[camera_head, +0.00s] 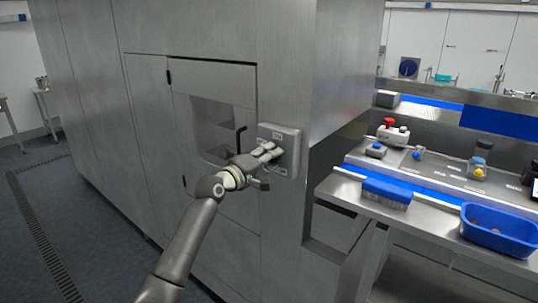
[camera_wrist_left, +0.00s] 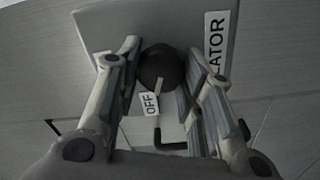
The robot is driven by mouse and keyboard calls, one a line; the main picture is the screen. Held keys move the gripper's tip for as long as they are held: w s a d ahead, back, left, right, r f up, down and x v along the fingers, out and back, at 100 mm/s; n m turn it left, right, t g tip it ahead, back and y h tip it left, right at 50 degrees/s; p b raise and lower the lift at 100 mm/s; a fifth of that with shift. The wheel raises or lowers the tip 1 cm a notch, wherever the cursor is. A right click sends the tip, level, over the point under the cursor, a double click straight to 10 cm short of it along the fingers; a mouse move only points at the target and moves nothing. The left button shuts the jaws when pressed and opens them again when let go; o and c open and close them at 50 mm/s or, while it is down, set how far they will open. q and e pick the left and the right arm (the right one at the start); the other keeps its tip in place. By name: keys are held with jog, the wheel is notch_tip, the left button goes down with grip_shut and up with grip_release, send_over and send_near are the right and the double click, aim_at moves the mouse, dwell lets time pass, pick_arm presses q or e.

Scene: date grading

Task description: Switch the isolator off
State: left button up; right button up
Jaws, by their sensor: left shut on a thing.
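The isolator is a grey box (camera_head: 292,137) on the steel cabinet's front, near its right corner. In the left wrist view the box (camera_wrist_left: 185,25) carries a dark round knob (camera_wrist_left: 160,66), an OFF label (camera_wrist_left: 149,104) and a label ending in "LATOR" (camera_wrist_left: 217,40). A pale mark on the knob's lower edge lies close to the OFF label. My left gripper (camera_head: 271,152) is at the box, its fingers on either side of the knob and shut on it; it hides the knob in the head view. My right gripper is not in view.
A black door handle (camera_head: 239,138) sticks out just left of my left gripper. To the right, a steel bench holds a blue brush (camera_head: 387,192), a blue tub (camera_head: 496,238), a red-button box (camera_head: 391,131) and a jar (camera_head: 479,161). The floor at the left is open.

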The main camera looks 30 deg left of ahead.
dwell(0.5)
pick_arm(q)
jog(key=o, duration=1)
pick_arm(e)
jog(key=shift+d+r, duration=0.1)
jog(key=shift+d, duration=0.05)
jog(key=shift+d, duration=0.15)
pick_arm(q)
jog(key=s, duration=0.8)
jog(key=s+a, duration=0.1)
jog(key=s, duration=0.3)
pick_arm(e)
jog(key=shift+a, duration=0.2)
